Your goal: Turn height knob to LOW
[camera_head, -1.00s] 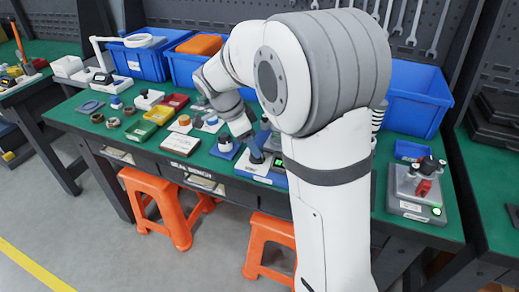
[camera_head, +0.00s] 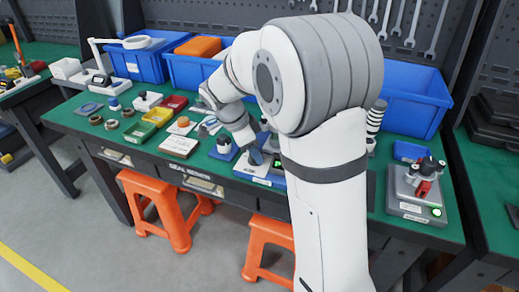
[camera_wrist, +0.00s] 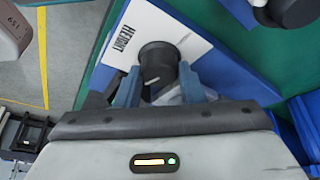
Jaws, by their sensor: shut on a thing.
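The height knob (camera_wrist: 158,62) is a dark round knob in the wrist view, with a short pale pointer line on it. It sits on a white plate (camera_wrist: 150,22) printed HEIGHT, on a blue base (camera_wrist: 205,48). My gripper (camera_wrist: 159,82) has its two blue fingers on either side of the knob, shut on it. No LOW mark is readable. In the head view my gripper (camera_head: 257,158) is down at the small blue and white unit (camera_head: 262,178) near the bench's front edge; the knob is largely hidden there.
A blue-based knob unit (camera_head: 223,148) stands just left of my gripper. A grey device with a green light (camera_head: 418,190) stands at the bench's right. Blue bins (camera_head: 412,100) line the back. Orange stools (camera_head: 155,208) stand below the front edge.

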